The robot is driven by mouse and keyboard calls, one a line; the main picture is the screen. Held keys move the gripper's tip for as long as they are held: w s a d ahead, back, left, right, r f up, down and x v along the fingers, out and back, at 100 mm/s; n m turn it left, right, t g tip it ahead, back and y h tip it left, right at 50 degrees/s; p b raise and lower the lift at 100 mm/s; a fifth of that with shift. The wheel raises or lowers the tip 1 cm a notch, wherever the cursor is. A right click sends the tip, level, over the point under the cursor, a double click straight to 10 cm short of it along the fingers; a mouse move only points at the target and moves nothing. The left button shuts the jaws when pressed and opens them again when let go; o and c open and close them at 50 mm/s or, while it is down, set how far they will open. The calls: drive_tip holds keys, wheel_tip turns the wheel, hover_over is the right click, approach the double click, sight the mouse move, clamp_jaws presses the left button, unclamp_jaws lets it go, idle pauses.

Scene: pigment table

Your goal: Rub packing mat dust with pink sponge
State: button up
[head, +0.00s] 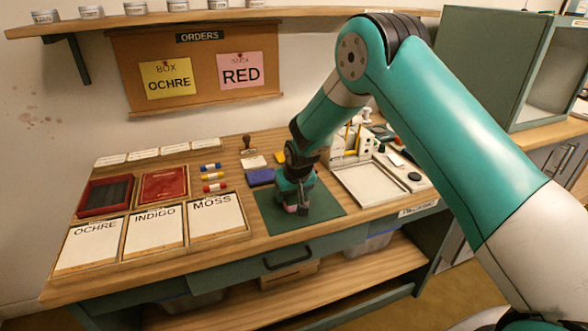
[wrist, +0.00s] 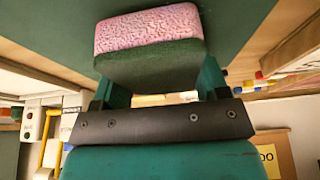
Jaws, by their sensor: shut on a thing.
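My gripper (wrist: 155,80) is shut on the pink sponge (wrist: 148,28), which has a pink textured layer and a dark green layer. In the head view my gripper (head: 297,205) is low over the dark green packing mat (head: 325,204), and a bit of pink shows at its tip. The mat also fills the upper part of the wrist view (wrist: 245,22). The sponge is at or just above the mat; I cannot tell whether it touches. No dust is clear on the mat, and my gripper hides part of it.
A blue block (head: 261,177) lies just behind the mat. A white tray (head: 369,186) stands to its right. Trays labelled Ochre, Indigo and Moss (head: 217,218) are to the left, with small coloured tubes (head: 213,187) behind. The mat's front and right are clear.

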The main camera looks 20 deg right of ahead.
drive_tip(key=shift+r+p, duration=1.85)
drive_tip(key=shift+r, duration=1.65)
drive_tip(key=shift+f, duration=0.1)
